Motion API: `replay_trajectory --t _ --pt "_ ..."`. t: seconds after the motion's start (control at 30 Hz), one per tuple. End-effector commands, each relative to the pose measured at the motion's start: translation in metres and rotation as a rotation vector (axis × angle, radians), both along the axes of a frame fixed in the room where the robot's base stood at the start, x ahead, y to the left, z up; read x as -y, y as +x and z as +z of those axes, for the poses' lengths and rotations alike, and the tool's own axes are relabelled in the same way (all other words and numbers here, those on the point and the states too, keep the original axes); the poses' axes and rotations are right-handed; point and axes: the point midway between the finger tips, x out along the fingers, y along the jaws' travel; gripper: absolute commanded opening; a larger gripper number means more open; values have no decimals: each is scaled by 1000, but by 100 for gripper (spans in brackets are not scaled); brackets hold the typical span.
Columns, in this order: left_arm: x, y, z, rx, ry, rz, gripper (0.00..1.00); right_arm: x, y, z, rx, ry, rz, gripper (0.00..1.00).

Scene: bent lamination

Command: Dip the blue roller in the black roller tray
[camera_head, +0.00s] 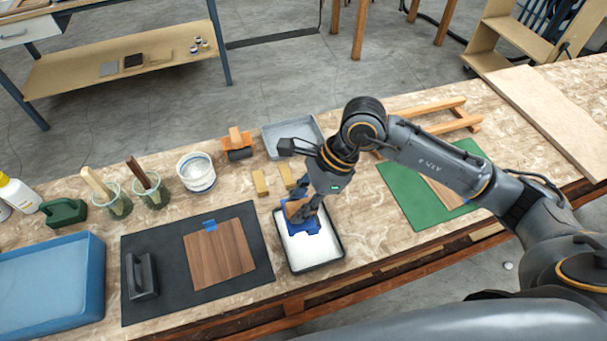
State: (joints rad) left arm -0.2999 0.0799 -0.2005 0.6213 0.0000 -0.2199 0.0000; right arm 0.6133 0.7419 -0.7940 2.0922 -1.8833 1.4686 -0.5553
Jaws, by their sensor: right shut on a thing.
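The black roller tray (318,267) sits on the workbench near its front edge, with white liquid (310,252) in it. The blue roller (304,228) is over the back part of the tray, low at the liquid. I cannot tell how deep it sits in it. My right gripper (303,210) comes down from above, shut on the blue roller, and hides part of it. My left gripper is not in view.
Left of the tray is a black mat (262,270) with a brown wood piece (220,255) and a black handled tool (143,277). A grey tray (275,143), white bucket (197,173) and small wooden blocks (260,183) stand behind. A green mat (408,205) lies right.

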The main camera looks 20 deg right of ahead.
Motion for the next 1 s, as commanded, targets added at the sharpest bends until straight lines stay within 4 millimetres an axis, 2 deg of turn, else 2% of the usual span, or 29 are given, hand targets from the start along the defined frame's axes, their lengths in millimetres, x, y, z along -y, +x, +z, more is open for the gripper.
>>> replay_trajectory --t 0.13,0.47,0.7,0.8,1.0 --pt "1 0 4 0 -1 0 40 -1 -4 -3 0 3 35 3" --pt "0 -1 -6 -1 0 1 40 -1 -4 -23 -1 3 37 3" --pt "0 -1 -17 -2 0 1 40 -1 -4 -47 -1 3 37 3" --pt "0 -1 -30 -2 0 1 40 -1 -3 -59 1 3 37 3" --pt "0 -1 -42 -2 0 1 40 -1 -3 -71 1 2 37 3"
